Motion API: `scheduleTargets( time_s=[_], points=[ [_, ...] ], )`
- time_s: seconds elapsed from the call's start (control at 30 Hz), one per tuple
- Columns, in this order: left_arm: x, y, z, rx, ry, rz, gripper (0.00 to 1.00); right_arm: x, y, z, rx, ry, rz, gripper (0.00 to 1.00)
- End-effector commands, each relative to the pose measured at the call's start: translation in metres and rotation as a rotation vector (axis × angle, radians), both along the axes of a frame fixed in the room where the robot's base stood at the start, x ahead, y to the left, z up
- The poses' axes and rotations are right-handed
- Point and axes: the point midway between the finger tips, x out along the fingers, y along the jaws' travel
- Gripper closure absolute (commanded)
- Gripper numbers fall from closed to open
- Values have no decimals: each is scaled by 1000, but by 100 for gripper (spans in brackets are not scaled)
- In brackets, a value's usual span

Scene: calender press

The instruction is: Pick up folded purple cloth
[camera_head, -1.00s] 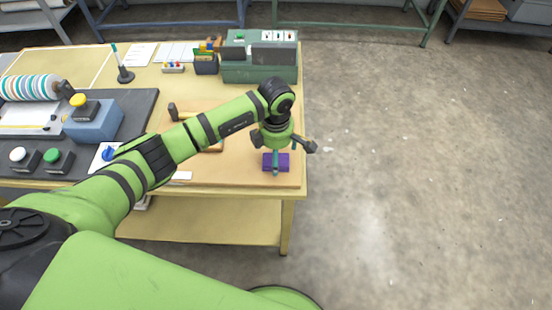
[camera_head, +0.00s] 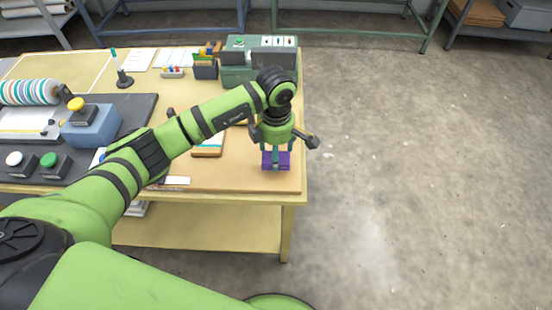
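The folded purple cloth (camera_head: 283,161) is a small flat block over the front right part of the tan board on the table. My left gripper (camera_head: 276,156) points down over it, with its teal fingers against the cloth. It appears shut on the cloth. The fingers and wrist hide part of the cloth, and any gap beneath it is hard to see. My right gripper is not in view.
The yellow table (camera_head: 207,228) ends just right of the cloth, with open floor beyond. A green machine box (camera_head: 236,72) stands at the back right corner. A blue block with a yellow button (camera_head: 92,127) and a striped roller (camera_head: 28,92) are at the left.

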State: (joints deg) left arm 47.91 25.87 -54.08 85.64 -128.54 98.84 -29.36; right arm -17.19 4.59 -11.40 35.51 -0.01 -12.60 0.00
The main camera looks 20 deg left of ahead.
Motion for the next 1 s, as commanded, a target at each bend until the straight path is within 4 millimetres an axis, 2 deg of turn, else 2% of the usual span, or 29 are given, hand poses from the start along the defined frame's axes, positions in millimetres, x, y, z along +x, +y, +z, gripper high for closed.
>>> scheduleTargets(
  time_s=[0.03, 0.2, 0.4, 0.5, 0.7, 1.0],
  points=[
    [2, -3, 7, -1, -8, -5, 59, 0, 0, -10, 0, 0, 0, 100],
    [7, -44, 28, -3, -7, -7, 59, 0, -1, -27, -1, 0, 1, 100],
    [12, -85, 54, -2, -6, -3, 59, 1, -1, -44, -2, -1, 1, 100],
    [13, -100, 63, 0, -4, -2, 59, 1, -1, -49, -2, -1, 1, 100],
    [15, -114, 74, 0, -3, -1, 59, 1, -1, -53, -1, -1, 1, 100],
    [15, -116, 76, -1, -1, 0, 59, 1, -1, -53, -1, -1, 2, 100]
  ],
)
